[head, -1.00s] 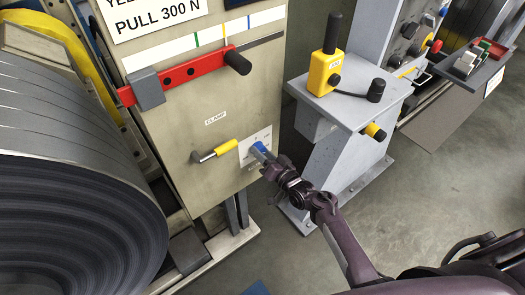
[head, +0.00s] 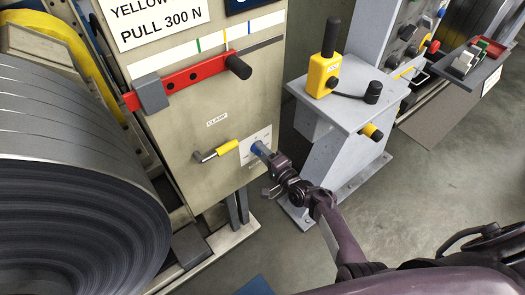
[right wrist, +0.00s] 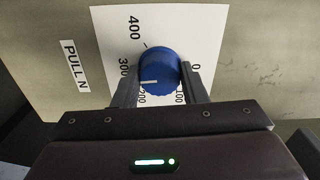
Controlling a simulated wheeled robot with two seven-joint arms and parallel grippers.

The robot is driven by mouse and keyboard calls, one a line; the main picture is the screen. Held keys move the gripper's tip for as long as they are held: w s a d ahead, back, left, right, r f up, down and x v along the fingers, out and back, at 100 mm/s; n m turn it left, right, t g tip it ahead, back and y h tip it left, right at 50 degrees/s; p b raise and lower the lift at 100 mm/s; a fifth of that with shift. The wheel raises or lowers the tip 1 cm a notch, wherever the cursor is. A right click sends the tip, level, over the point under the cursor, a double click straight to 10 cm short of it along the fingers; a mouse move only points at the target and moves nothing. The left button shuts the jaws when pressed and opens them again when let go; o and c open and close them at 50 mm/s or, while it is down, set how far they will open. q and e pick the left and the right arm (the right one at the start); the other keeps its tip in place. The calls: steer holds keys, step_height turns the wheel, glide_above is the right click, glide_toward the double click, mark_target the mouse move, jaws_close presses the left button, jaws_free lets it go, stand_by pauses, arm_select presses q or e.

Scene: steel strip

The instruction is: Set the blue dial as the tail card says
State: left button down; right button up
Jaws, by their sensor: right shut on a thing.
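The blue dial (right wrist: 158,68) sits on a white scale plate (right wrist: 190,30) marked 0 to 400 in the right wrist view. The white mark on its face points left, between the 200 and 300 numerals. My right gripper (right wrist: 162,85) is shut on the dial, with one finger on each side. In the head view the dial (head: 258,149) shows small beside my right gripper (head: 265,155). The card (head: 155,20) at top left reads "YELLOW" and "PULL 300 N"; its upper part is cut off. My left gripper is not in view.
A yellow-gripped clamp lever (head: 227,147) is just left of the dial. A red bar (head: 190,76) crosses the panel above. A large steel coil (head: 70,190) fills the left.

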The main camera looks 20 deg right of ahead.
steer(key=shift+m, duration=0.4)
steer(key=o, duration=1)
steer(key=shift+c, duration=0.2)
steer(key=v, duration=0.7)
steer(key=shift+s+p, duration=0.35)
steer(key=shift+p, duration=0.1)
